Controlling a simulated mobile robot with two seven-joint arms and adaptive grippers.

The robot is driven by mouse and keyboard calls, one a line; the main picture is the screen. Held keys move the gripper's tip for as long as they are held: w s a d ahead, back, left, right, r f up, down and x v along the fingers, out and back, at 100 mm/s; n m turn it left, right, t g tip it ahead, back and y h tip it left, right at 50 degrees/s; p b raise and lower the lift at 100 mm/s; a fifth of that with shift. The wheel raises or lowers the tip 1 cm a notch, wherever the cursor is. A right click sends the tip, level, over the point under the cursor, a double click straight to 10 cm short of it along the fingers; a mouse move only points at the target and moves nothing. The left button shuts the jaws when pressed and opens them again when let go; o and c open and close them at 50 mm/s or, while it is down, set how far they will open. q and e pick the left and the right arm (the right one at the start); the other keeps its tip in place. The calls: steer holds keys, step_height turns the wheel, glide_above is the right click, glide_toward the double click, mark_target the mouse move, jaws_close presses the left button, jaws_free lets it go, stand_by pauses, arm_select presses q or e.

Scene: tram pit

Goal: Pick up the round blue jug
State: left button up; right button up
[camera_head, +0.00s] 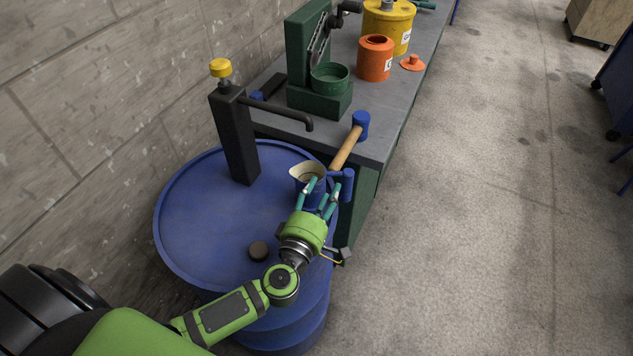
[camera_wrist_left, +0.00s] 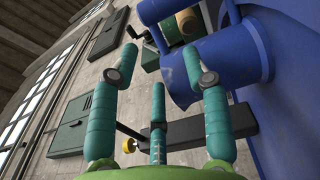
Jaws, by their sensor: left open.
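The round blue jug (camera_head: 309,185) stands near the right edge of the top of a blue barrel (camera_head: 190,215). Its inside is cream, and its blue handle (camera_head: 347,186) points to the right. My left gripper (camera_head: 324,189) is open at the jug's near side, its teal fingers around the handle side and partly covering it. In the left wrist view the jug (camera_wrist_left: 235,58) is beyond the spread fingers (camera_wrist_left: 165,80), on the right. I cannot tell whether any finger touches it. My right gripper is in neither view.
A mallet (camera_head: 347,146) lies close behind, at the workbench (camera_head: 375,135) edge. A dark cap (camera_head: 258,251) is on the barrel. Open floor (camera_head: 480,200) lies to the right.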

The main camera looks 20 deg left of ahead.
mark_target(334, 173)
arm_select(q)
steer(key=shift+w, duration=1.2)
steer(key=w, duration=0.1)
steer(key=w+p, duration=0.1)
steer(key=w, duration=0.1)
steer(key=shift+w+d+r, duration=0.2)
steer(key=shift+w, duration=0.05)
steer(key=shift+w+f, duration=0.1)
steer(key=shift+w, duration=0.45)
steer(key=shift+s, duration=0.1)
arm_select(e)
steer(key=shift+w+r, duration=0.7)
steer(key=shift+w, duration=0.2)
arm_select(q)
jaws_close()
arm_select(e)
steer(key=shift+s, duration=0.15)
